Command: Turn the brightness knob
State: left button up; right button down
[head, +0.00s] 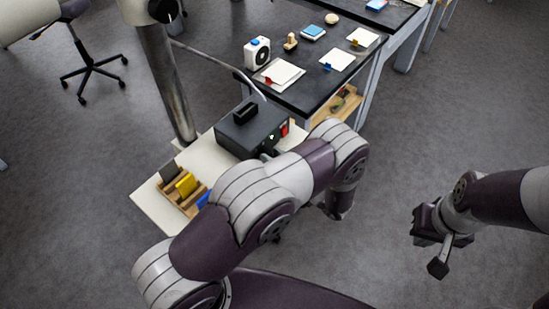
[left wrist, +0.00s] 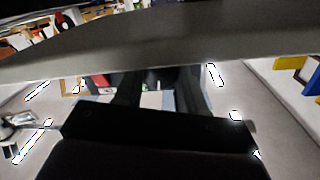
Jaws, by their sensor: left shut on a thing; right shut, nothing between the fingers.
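The black box (head: 252,128) stands on the pale side table, with a red switch (head: 284,128) and a small green light on its front. My left arm covers part of its front and hides most of my left gripper in the head view. In the left wrist view my left gripper (left wrist: 155,82) reaches toward the box front, its two dark fingers closed on a dark knob (left wrist: 154,77), mostly hidden between them. The red switch (left wrist: 101,82) shows left of the fingers. My right gripper (head: 437,252) is shut and empty, over the floor at right.
A wooden rack (head: 186,193) with yellow and blue pieces sits left of the box; yellow shows at right in the wrist view. A metal post (head: 165,85) rises behind. A black-topped table (head: 325,88) with cards and small items stands beyond. The right floor is clear.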

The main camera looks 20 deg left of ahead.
pick_arm(q)
jog(key=shift+r+m, duration=0.1)
jog(key=shift+m, duration=0.2)
dwell(0.4)
jog(key=o, duration=1.1)
jog(key=shift+c, duration=0.2)
jog(key=b+v, duration=0.4)
jog(key=v, duration=0.8)
jog(key=shift+d, duration=0.3)
jog(key=shift+s, duration=0.15)
